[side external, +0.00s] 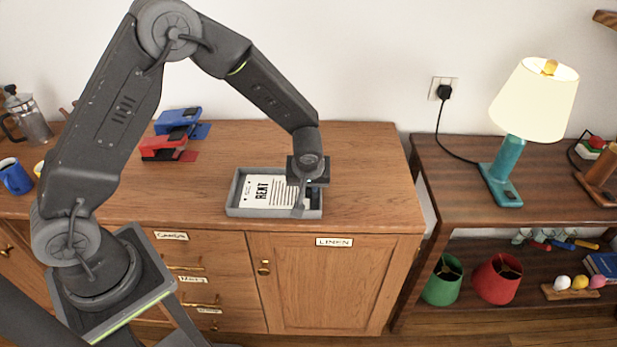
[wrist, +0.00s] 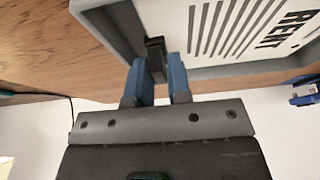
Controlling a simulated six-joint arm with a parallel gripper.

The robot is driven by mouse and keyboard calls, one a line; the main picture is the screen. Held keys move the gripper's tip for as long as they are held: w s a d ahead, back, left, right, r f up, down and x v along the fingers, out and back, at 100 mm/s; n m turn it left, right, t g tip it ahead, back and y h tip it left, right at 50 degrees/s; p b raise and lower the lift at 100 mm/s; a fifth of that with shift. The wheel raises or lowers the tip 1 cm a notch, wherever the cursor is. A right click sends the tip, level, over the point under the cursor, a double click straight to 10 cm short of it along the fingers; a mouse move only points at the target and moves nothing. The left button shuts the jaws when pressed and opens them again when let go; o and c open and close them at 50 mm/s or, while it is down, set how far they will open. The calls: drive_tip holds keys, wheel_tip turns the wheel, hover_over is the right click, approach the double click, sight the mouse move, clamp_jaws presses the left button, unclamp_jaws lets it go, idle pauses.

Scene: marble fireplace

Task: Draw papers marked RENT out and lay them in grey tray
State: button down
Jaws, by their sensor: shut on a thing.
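The white papers marked RENT (side external: 262,190) lie inside the grey tray (side external: 270,213) on the wooden cabinet top. In the wrist view the papers (wrist: 235,28) show bold lettering and ruled lines, with the tray rim (wrist: 118,32) around them. My gripper (side external: 299,208) is low over the right end of the tray. In the wrist view its blue fingers (wrist: 158,68) are closed around a small dark clip-like piece (wrist: 155,48) at the papers' edge. My gripper hides part of the papers' right end in the side view.
A red stapler-like object (side external: 165,146) and a blue one (side external: 180,121) stand at the back left of the cabinet top. The cabinet top right of the tray is clear. A lamp (side external: 535,105) stands on the right-hand table, beyond a gap.

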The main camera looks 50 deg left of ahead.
drive_tip(key=shift+f, duration=0.1)
drive_tip(key=c, duration=1)
unclamp_jaws()
drive_tip(key=shift+r, duration=4)
